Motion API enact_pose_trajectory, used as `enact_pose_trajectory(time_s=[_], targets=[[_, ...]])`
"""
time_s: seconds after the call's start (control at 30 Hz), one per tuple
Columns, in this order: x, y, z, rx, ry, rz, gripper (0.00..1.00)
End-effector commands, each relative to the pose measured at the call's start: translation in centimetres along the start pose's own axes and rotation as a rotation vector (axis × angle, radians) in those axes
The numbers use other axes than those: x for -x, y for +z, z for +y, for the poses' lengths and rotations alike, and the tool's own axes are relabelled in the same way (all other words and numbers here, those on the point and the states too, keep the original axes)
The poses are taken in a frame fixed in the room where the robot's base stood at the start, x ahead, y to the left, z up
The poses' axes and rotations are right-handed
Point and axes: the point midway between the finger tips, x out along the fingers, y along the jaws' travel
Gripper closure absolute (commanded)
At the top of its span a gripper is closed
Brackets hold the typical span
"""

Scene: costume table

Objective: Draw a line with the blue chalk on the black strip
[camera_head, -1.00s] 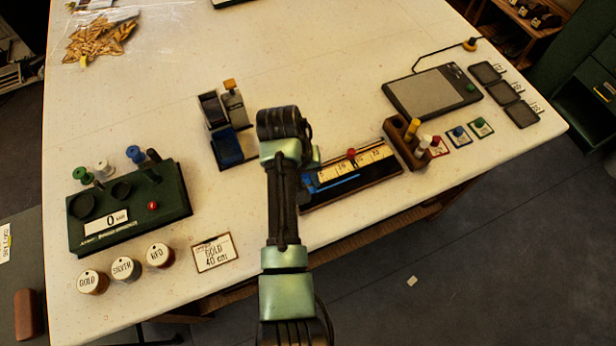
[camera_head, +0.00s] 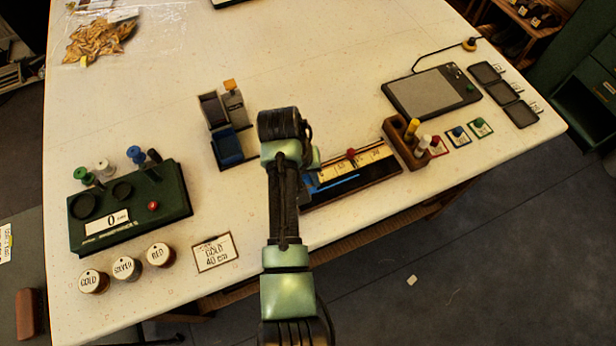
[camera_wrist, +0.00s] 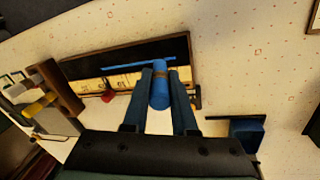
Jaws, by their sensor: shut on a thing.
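My gripper (camera_wrist: 160,82) is shut on the blue chalk (camera_wrist: 159,95), a blue stick with a brownish band, in the wrist view. The chalk's far end is over the black strip (camera_wrist: 118,60), close to a blue line (camera_wrist: 125,67) drawn along it. I cannot tell whether the chalk touches the strip. In the head view the black strip (camera_head: 378,176) lies along the front of a board with a ruler, and the blue line (camera_head: 338,185) shows on its left part. My arm hides the gripper and chalk there.
The numbered ruler (camera_head: 370,156) with a red knob (camera_head: 351,154) lies beside the strip. A wooden holder (camera_head: 393,140) with sticks stands at its right end. A blue block (camera_head: 228,147) is left of my arm. The table's front edge is close to the board.

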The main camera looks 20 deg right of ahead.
Motion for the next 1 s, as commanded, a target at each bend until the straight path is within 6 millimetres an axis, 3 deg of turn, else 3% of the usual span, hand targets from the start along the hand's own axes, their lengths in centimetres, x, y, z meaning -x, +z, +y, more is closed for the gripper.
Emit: enact_pose_trajectory(time_s=[1.0], targets=[[-1.3, 0.1, -0.2, 0.0, 0.0, -0.001, 1.0]])
